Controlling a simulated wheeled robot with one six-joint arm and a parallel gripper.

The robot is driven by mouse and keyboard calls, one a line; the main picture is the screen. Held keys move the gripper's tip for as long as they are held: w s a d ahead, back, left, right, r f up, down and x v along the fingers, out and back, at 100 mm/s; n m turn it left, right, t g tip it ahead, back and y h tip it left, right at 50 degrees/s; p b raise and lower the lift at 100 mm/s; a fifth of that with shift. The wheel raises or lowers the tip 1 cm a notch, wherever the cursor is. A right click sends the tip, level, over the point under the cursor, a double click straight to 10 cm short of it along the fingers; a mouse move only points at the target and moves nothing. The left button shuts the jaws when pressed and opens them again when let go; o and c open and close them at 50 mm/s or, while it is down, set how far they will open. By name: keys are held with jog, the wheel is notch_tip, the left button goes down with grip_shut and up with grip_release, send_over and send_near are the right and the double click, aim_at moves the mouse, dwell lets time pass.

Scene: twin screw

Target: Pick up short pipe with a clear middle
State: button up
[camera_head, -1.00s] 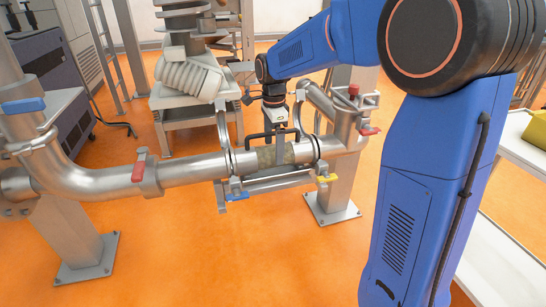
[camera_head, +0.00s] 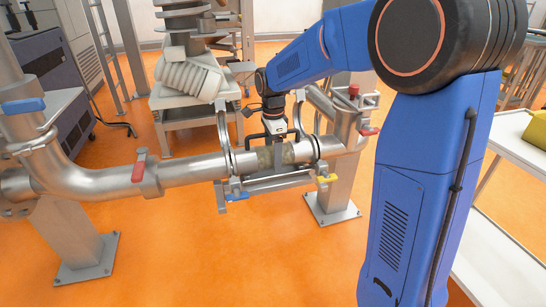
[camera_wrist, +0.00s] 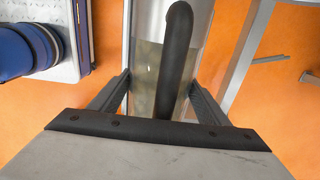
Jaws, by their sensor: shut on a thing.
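The short pipe (camera_head: 265,158) lies level between the two metal clamp frames in the head view, in line with the steel pipe run. Its see-through, greenish middle also shows in the wrist view (camera_wrist: 145,92). My gripper (camera_head: 277,150) points down onto this middle from above. In the wrist view my gripper (camera_wrist: 160,85) has one finger on each side of the pipe and is shut on it. A dark rounded bar (camera_wrist: 178,60) hides part of the pipe there. The pipe's far side is hidden.
A curved steel pipe (camera_head: 100,180) with red and blue levers runs in from the left. A steel post (camera_head: 343,165) stands at the right. Yellow (camera_head: 326,178) and blue (camera_head: 238,196) levers sit below the short pipe. A white table (camera_head: 500,250) stands at far right.

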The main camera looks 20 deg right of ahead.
jog(key=shift+r, duration=0.1)
notch_tip(320, 180, up, 18)
jog(key=shift+f, duration=0.1)
dwell(0.5)
jog(key=shift+s, duration=0.15)
